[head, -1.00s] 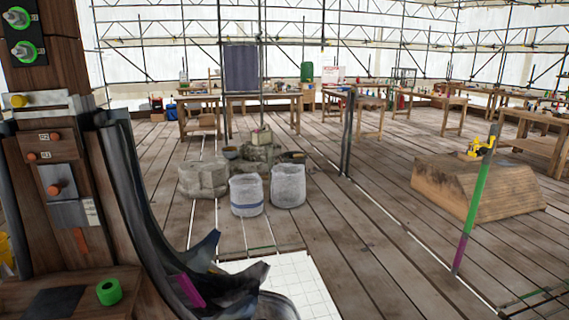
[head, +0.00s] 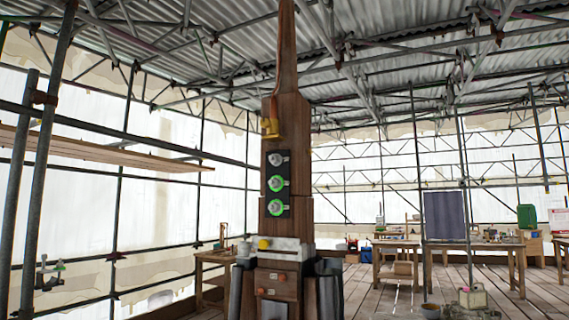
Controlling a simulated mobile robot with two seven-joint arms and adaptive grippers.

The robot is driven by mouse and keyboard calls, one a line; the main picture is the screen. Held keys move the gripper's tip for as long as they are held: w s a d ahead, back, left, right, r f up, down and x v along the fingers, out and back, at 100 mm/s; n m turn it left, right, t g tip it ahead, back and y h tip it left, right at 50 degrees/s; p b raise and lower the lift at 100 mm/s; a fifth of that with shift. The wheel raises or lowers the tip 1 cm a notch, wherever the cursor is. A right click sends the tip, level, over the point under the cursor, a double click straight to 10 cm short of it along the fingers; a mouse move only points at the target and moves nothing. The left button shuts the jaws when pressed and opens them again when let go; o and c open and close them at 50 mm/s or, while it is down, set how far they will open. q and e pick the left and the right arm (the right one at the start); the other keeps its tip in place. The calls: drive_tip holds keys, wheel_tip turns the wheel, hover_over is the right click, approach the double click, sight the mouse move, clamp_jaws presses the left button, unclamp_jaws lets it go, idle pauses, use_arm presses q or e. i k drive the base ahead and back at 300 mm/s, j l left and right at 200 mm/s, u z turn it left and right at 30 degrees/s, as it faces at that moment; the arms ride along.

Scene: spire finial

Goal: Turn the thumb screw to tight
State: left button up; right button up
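The wooden spire post (head: 285,110) stands upright near the middle of the head view. A black panel (head: 267,182) on its face carries three round silver knobs in a column. The top knob (head: 276,159) has no green ring; the middle knob (head: 276,183) and bottom knob (head: 275,207) have green rings. Below are a yellow knob (head: 263,244) and small orange knobs (head: 272,276). I cannot tell which of these is the thumb screw, or how tight any is. Neither of my grippers is in view.
A brass-coloured fitting (head: 270,127) sits on the post above the panel. Scaffold poles (head: 38,190) and a plank (head: 95,150) stand at left. Workbenches (head: 475,252) are behind at right. Dark curved sheets (head: 325,290) flank the post's lower part.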

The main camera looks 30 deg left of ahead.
sight(265, 123)
drive_tip(key=u, duration=1.1)
drive_tip(key=i+j+z, duration=0.15)
drive_tip(key=i+j, duration=0.05)
drive_tip(key=j, duration=0.05)
